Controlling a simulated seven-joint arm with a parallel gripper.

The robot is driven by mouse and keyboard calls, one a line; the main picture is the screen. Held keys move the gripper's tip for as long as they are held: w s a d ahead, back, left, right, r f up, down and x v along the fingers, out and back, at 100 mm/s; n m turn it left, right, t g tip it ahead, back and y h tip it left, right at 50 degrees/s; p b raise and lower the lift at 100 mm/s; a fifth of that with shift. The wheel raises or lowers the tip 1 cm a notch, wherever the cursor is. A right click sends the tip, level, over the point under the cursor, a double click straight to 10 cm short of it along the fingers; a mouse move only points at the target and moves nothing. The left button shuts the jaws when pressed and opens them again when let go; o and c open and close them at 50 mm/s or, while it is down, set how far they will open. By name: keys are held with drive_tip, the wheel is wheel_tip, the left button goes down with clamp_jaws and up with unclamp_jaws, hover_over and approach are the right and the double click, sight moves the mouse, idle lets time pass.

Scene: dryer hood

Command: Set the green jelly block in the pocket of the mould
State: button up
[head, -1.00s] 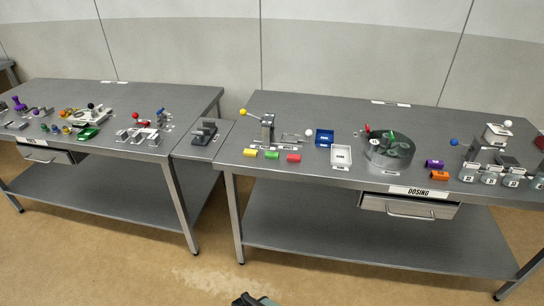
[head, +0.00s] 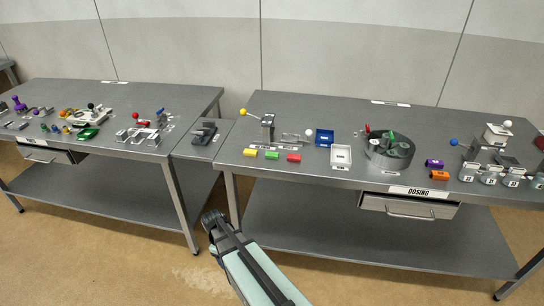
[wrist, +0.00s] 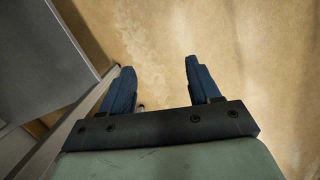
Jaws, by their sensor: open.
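The green jelly block (head: 272,155) is small and lies near the front left of the right-hand table, between a yellow block (head: 250,153) and a red block (head: 294,158). Behind the blocks stands a grey fixture (head: 267,127) with a yellow-knobbed lever, and a low pale frame (head: 291,138) lies beside it. I cannot tell which piece is the mould, and its pocket is too small to make out. My gripper (head: 212,217) is in front of the tables, below and left of the blocks. In the wrist view my gripper (wrist: 160,66) is open and empty over the floor.
The right-hand table's front edge lies between my gripper and the blocks. A small side table (head: 196,148) adjoins it at left.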

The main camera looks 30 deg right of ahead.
drive_tip(key=w+d+r+n+t, duration=0.1)
drive_tip(key=w+d+r+n, duration=0.15)
drive_tip(key=w+r, duration=0.6)
drive_tip(key=w+d+r+n+t+h, duration=0.1)
drive_tip(key=w+d+r+t, duration=0.15)
drive_tip(key=w+r, duration=0.65)
drive_tip(key=w+d+r+n+t, duration=0.15)
drive_tip(key=w+d+r, duration=0.25)
drive_tip(key=r, duration=0.9)
wheel_tip(320, 180, up, 12)
drive_tip(key=f+m+g+y, duration=0.1)
drive_tip(key=m+g+y, duration=0.1)
drive_tip(key=m+g, duration=0.1)
hover_over(273, 154)
wheel_tip(273, 154, down, 13)
drive_tip(key=shift+w+f, duration=0.1)
drive_tip(key=shift+d, duration=0.1)
drive_tip(key=shift+c, duration=0.4)
drive_tip(key=c, duration=1)
drive_tip(key=shift+c, duration=0.2)
